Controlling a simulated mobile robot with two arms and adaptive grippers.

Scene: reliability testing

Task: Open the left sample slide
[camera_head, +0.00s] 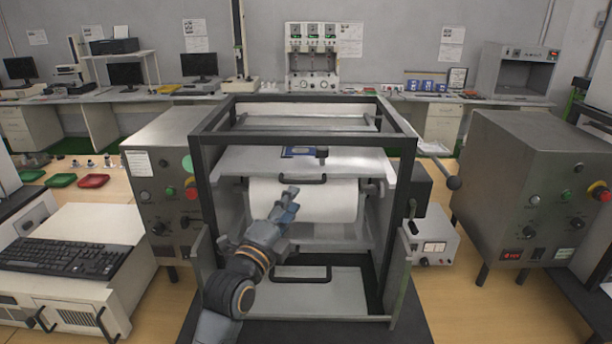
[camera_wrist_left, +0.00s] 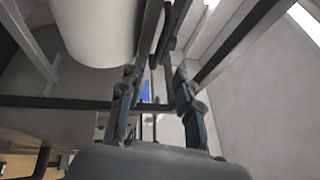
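A black-framed test rig (camera_head: 205,160) stands at the centre of the head view. It has a pale upper panel (camera_head: 255,160) with a black handle (camera_head: 303,178), and a white roll (camera_head: 335,200) below it. A lower pale panel (camera_head: 325,295) carries another black handle (camera_head: 300,279). I cannot tell which part is the left sample slide. My left gripper (camera_head: 291,190) is in front of the roll, just below the upper handle. In the left wrist view its fingers (camera_wrist_left: 156,85) are apart, with dark bars showing between and beyond them; contact is unclear. My right gripper is not in view.
A grey control box (camera_head: 160,190) stands at left and a larger one (camera_head: 525,185) at right. A ball-ended lever (camera_head: 453,183) sticks out on the right. A keyboard (camera_head: 70,257) lies at lower left.

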